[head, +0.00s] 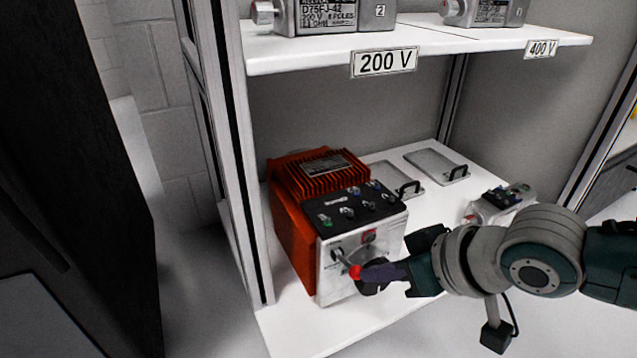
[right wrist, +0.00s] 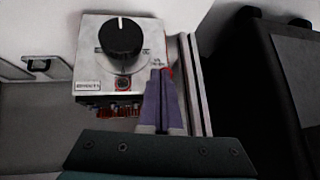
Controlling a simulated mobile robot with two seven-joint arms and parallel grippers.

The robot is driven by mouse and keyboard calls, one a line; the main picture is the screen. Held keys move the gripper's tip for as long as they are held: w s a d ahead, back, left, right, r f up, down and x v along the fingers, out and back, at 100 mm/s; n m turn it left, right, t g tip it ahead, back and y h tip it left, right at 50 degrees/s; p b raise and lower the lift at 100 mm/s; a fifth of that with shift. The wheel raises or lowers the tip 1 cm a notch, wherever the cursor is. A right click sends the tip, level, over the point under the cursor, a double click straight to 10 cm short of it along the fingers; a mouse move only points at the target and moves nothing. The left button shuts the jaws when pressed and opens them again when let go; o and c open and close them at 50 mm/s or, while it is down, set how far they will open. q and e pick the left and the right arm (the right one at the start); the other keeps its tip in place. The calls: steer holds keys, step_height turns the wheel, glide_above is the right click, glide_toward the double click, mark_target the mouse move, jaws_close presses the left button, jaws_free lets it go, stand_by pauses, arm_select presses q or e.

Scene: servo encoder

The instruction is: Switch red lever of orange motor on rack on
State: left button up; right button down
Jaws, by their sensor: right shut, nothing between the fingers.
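The orange motor (head: 293,222) sits on the lower rack shelf, with orange fins on top and a pale front panel (head: 330,293). Its lever with a red tip (head: 354,271) sticks out from that panel. My right gripper (head: 365,272) is shut and empty, its purple fingers at the red tip; whether they touch cannot be told. In the right wrist view the purple fingers (right wrist: 164,82) are together beside the panel (right wrist: 92,68) and its black knob (right wrist: 120,38). A bit of red shows by the fingertips; most of the lever is hidden there. My left gripper is out of view.
The lower shelf (head: 425,215) also holds two flat plates with black handles (head: 437,163) and a smaller device (head: 500,203) at right. The upper shelf (head: 310,52) carries more motors and labels. A rack post (head: 240,180) stands left of the motor.

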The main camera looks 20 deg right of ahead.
steer(key=f+t+b, duration=0.4)
steer(key=t+b, duration=0.1)
steer(key=shift+s+a+f+n+y, duration=0.3)
steer(key=shift+a+f+y, duration=0.05)
steer(key=shift+f+y, duration=0.05)
steer(key=shift+r+p, duration=0.7)
steer(key=shift+r, duration=0.05)
steer(key=shift+s, duration=0.1)
